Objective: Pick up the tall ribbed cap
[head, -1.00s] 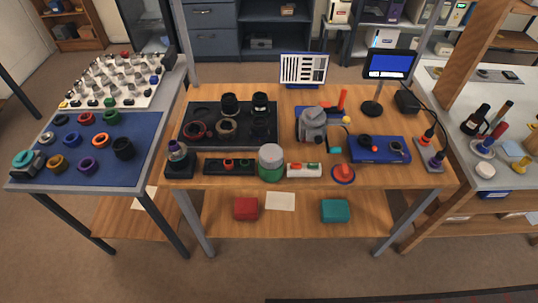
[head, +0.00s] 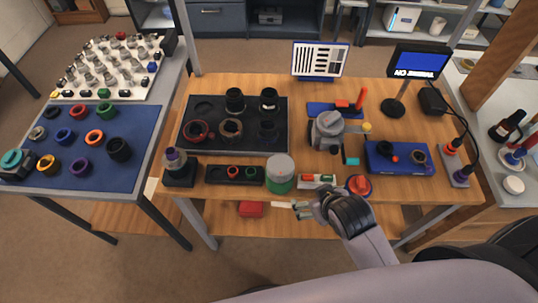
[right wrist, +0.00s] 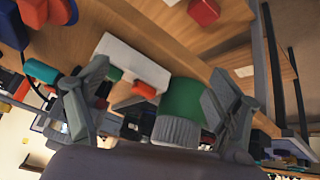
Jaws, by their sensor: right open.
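Two tall dark cylindrical pieces stand in the back of the black tray (head: 184,137): a left one (head: 235,99) and a right one (head: 268,99). Ribbing is too small to make out on either, so I cannot tell which is the tall ribbed cap. My right gripper (head: 301,209) is open and empty at the table's front edge, well in front of the tray. In the right wrist view its spread fingers (right wrist: 160,72) frame a green jar (right wrist: 182,103) with a ribbed grey lid, with no visible grip on it. My left gripper is not in view.
The green jar also stands at the table's front (head: 279,178), beside a white holder (head: 317,186) and a red-orange piece on a round base (head: 358,185). A grey device (head: 327,130) stands right of the tray. A blue mat (head: 142,170) with coloured rings lies left.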

